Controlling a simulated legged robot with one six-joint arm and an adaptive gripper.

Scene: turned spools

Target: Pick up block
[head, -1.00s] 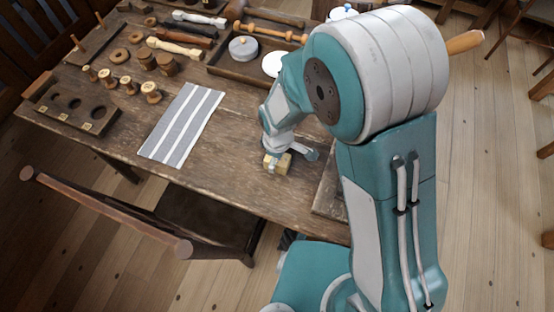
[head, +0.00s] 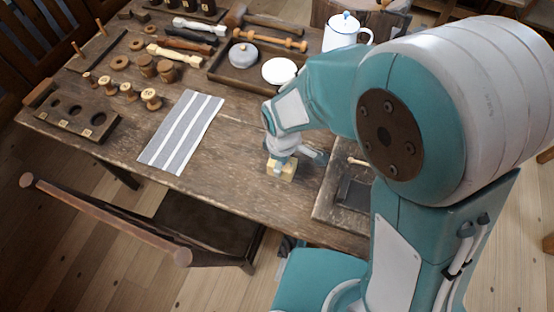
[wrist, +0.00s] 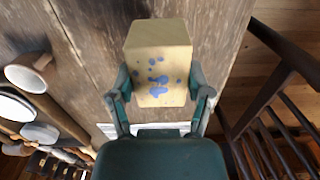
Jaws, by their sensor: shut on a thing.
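A pale wooden block (head: 288,172) with blue spots on one face is near the table's front edge, right of the striped cloth. In the wrist view the block (wrist: 158,60) fills the space between the two fingers. My gripper (wrist: 159,88) is shut on it, with one finger pressed to each side. In the head view my gripper (head: 282,162) comes down over the block and covers part of it. I cannot tell whether the block touches the tabletop.
A grey and white striped cloth (head: 181,132) lies left of the block. A holed wooden rack (head: 72,112) and several spools stand further left. A dark tray (head: 346,205) is to the right. A chair (head: 110,220) stands at the front edge.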

